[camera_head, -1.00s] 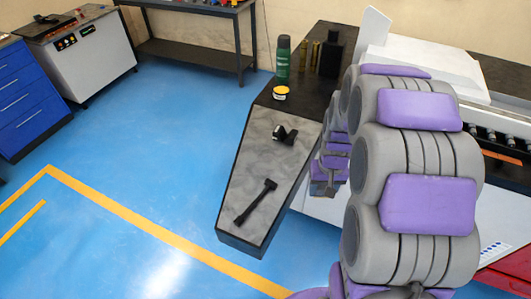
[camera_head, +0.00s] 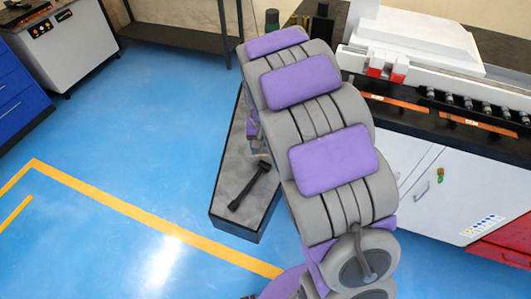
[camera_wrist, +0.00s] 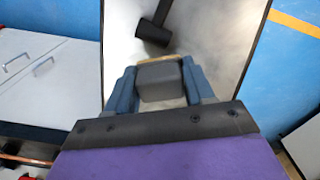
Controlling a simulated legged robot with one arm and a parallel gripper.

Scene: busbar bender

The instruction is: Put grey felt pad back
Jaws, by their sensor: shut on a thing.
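In the wrist view my gripper (camera_wrist: 160,82) has its two blue fingers on either side of a dark grey block-like thing, the grey felt pad (camera_wrist: 158,80), and is shut on it. A thin tan edge shows along the pad's far side. The pad is over the grey top of a black-edged narrow bench end (camera_wrist: 205,35); I cannot tell whether it touches. The same bench end (camera_head: 233,165) shows left of my arm.
A black hammer-like tool (camera_head: 250,186) lies on the bench end, just beyond the pad in the wrist view (camera_wrist: 152,30). A green bottle (camera_head: 272,20) and a dark block (camera_head: 323,22) stand behind. A white machine (camera_head: 415,45) stands right. Blue floor (camera_head: 130,150) is clear at left.

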